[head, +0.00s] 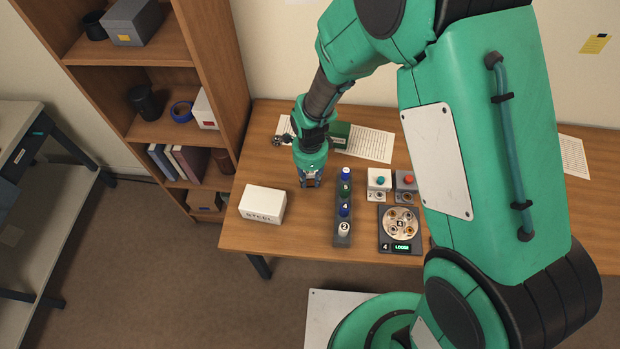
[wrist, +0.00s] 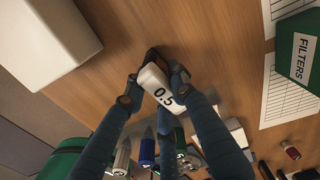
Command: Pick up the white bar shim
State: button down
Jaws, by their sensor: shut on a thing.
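The white bar shim (wrist: 157,80), marked "0.5", shows in the wrist view between my fingers. My gripper (wrist: 164,82) is shut on it, with dark fingertips on either side and a third finger below. In the head view my gripper (head: 311,182) points down over the table between the white STEEL box and the dark rack. The shim is too small to make out there. I cannot tell whether it touches the table.
The white STEEL box (head: 262,204) stands left of my gripper. A dark rack (head: 342,226) with several numbered cylinders stands close on the right. Beyond it are a round fixture (head: 400,222) and two button boxes. A green FILTERS box (wrist: 302,55) lies on paper sheets.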

notch_tip(320, 180, up, 10)
jog(key=shift+f+p, duration=0.2)
jog(key=shift+p, duration=0.65)
jog(key=w+d+r+m+p, duration=0.1)
jog(key=w+d+r+p, duration=0.1)
jog(key=d, duration=0.4)
jog(key=w+d+r+m+p, duration=0.1)
jog(key=w+d+r+p, duration=0.1)
jog(key=d, duration=0.3)
jog(key=shift+w+d, duration=0.25)
jog(key=shift+d, duration=0.15)
jog(key=shift+w+r, duration=0.1)
jog(key=w+a, duration=0.1)
jog(key=w, duration=0.3)
jog(key=w+a+f, duration=0.1)
jog(key=w, duration=0.4)
jog(key=w+a, duration=0.1)
jog(key=w, duration=0.4)
jog(key=shift+w+a+f, duration=0.2)
jog(key=shift+w+a, duration=0.05)
jog(key=shift+a, duration=0.15)
